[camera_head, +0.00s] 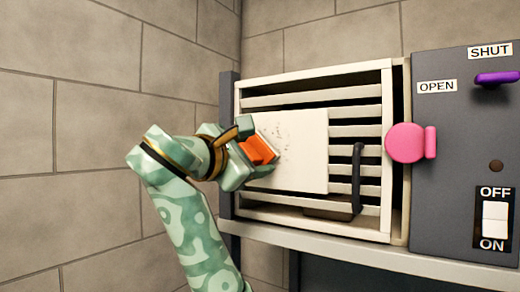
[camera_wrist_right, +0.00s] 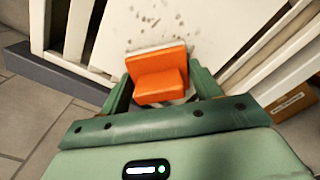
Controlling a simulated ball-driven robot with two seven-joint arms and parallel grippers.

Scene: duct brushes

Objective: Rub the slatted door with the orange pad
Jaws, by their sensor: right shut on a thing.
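The slatted door (camera_head: 355,94) is a cream frame with several horizontal slats and a flat white panel (camera_head: 308,150) over its middle. Dark specks mark the panel; they also show in the wrist view, ahead of the pad. My right gripper (camera_head: 243,155) is shut on the orange pad (camera_head: 258,149), at the panel's left part. In the wrist view the orange pad (camera_wrist_right: 158,75) sits between the two green fingers, with a pale edge facing the panel (camera_wrist_right: 195,22). I cannot tell whether the pad touches the panel. My left gripper is not in view.
A dark handle (camera_head: 356,180) stands out at the door's lower right. A pink knob (camera_head: 406,143) sits at the door's right edge. A dark control box (camera_head: 455,135) has a purple lever (camera_head: 497,78) by SHUT and a rocker switch (camera_head: 495,218). A pale ledge (camera_head: 330,244) runs below.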

